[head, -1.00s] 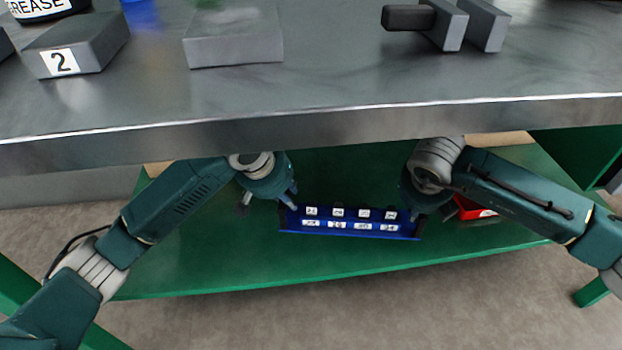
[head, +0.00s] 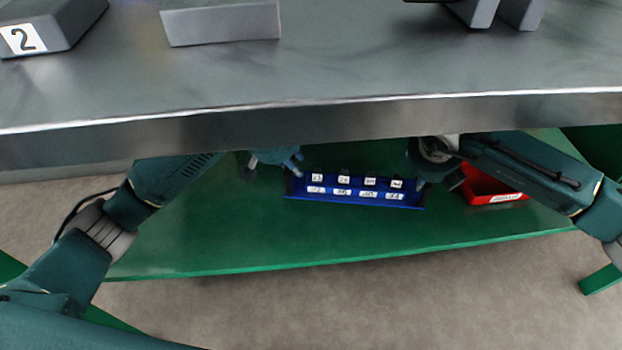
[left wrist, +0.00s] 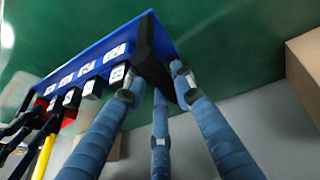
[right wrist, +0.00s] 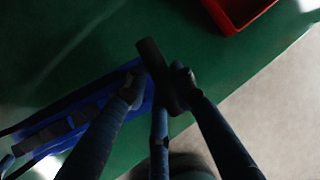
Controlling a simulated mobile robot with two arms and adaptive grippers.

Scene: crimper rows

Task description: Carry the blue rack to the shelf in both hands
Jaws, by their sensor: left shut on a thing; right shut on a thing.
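The blue rack (head: 355,197) with two rows of white labels is over the green lower shelf (head: 250,240), under the workbench. My left gripper (head: 293,168) is at the rack's left end, and my right gripper (head: 422,182) is at its right end. In the left wrist view the left fingers (left wrist: 155,90) are shut on the black end piece of the rack (left wrist: 100,50). In the right wrist view the right fingers (right wrist: 155,92) are shut on a dark end piece of the rack (right wrist: 90,105). I cannot tell whether the rack touches the shelf.
A red bin (head: 488,190) sits on the lower shelf, just right of the right gripper. The grey benchtop (head: 330,75) overhangs both arms, with a block marked 2 (head: 50,25) on it. The green shelf in front of the rack is clear.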

